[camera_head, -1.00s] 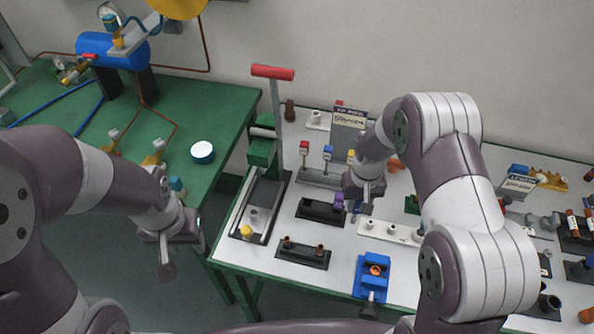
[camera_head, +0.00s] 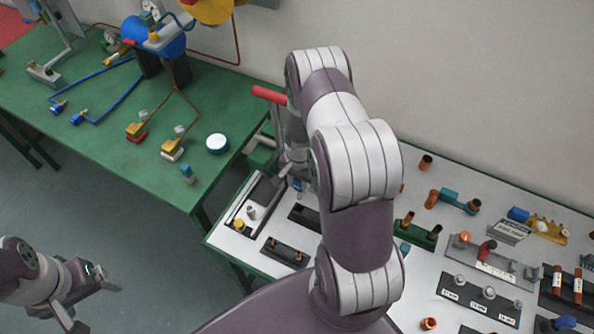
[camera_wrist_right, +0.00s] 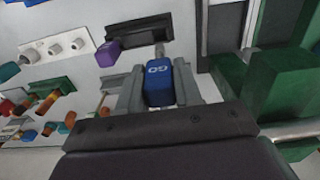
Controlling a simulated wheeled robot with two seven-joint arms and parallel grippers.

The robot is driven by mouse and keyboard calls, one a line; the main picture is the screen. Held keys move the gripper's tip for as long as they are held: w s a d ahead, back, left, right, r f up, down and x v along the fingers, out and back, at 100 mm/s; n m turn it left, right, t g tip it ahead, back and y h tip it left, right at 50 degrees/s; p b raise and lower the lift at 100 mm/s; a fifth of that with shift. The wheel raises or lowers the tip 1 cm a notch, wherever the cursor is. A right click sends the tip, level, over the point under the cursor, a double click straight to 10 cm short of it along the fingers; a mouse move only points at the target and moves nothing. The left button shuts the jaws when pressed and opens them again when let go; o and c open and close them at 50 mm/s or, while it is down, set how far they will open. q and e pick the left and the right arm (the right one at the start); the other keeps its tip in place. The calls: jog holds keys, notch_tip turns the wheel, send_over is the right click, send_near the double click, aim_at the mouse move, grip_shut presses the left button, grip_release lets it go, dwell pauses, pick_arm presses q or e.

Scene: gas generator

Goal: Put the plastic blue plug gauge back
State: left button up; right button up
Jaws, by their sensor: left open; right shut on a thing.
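The blue plug gauge (camera_wrist_right: 158,84), a blue block marked "GO", is between the fingers of my right gripper (camera_wrist_right: 160,90) in the right wrist view. A short grey stem shows beyond its far end. In the head view my right gripper (camera_head: 292,168) is beside the red-handled press, with a small bit of the blue gauge (camera_head: 297,185) below it. My own right arm hides the area where the gauge stand was seen earlier. My left gripper (camera_head: 95,300) is open and empty over the floor at the lower left.
The red-handled press (camera_head: 270,95) stands close to my right gripper. A black fixture (camera_wrist_right: 140,36) and a purple block (camera_wrist_right: 107,53) lie near the held gauge. A black tray (camera_head: 284,251) is at the table's front. Several parts crowd the table's right side.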

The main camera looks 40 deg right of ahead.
aim_at(299, 199)
jog(key=shift+a+f, duration=0.1)
jog(key=shift+f, duration=0.1)
notch_tip(299, 199, down, 4)
jog(key=b, duration=0.4)
jog(key=shift+f, duration=0.15)
jog(key=shift+f, duration=0.1)
dwell(0.9)
jog(key=shift+f+b, duration=2.25)
jog(key=shift+f, duration=0.4)
jog(key=o, duration=1)
jog(key=shift+r, duration=0.1)
